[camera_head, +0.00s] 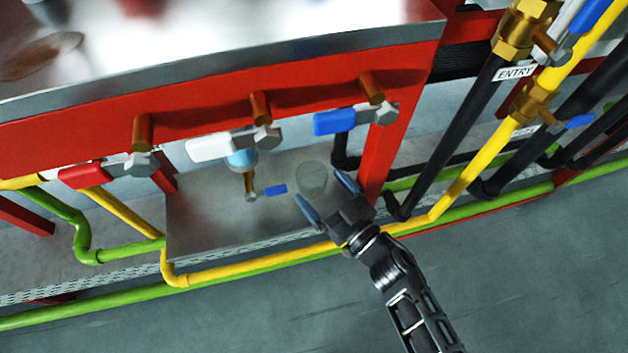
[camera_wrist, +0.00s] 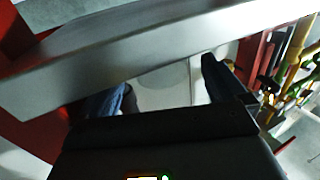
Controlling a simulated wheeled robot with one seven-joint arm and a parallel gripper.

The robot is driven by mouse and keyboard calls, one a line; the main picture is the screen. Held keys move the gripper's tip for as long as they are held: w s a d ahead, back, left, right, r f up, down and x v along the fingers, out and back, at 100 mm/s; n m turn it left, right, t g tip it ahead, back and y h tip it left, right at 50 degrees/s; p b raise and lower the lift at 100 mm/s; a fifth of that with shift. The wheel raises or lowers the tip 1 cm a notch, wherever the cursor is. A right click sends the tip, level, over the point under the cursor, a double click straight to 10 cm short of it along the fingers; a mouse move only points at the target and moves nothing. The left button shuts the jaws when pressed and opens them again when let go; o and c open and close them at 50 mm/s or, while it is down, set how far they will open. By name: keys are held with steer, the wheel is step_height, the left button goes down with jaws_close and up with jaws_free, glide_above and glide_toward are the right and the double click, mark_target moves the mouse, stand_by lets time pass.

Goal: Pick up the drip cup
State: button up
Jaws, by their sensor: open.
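The drip cup (camera_head: 312,177) looks like a faint, see-through round cup standing on a grey metal shelf (camera_head: 215,220) under the red frame. My gripper (camera_head: 328,190) is open, with its two blue-grey fingertips pointing towards the cup, one on each side of its near part. In the wrist view the cup (camera_wrist: 177,76) is a pale rounded shape between the fingers of my gripper (camera_wrist: 160,85), partly hidden by a metal edge above. I cannot tell whether a finger touches it.
A red frame (camera_head: 220,115) with valves overhangs the shelf. A blue-handled valve (camera_head: 335,122) and a small blue-handled tap (camera_head: 275,190) are close by. A yellow pipe (camera_head: 260,266) and a green pipe run along the shelf's front. Open floor (camera_head: 250,320) lies in front.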

mark_target(304, 169)
steer(key=shift+b+x, duration=0.4)
steer(key=shift+x, duration=2.75)
steer(key=shift+c, duration=0.5)
steer(key=c, duration=0.9)
steer(key=shift+c, duration=0.2)
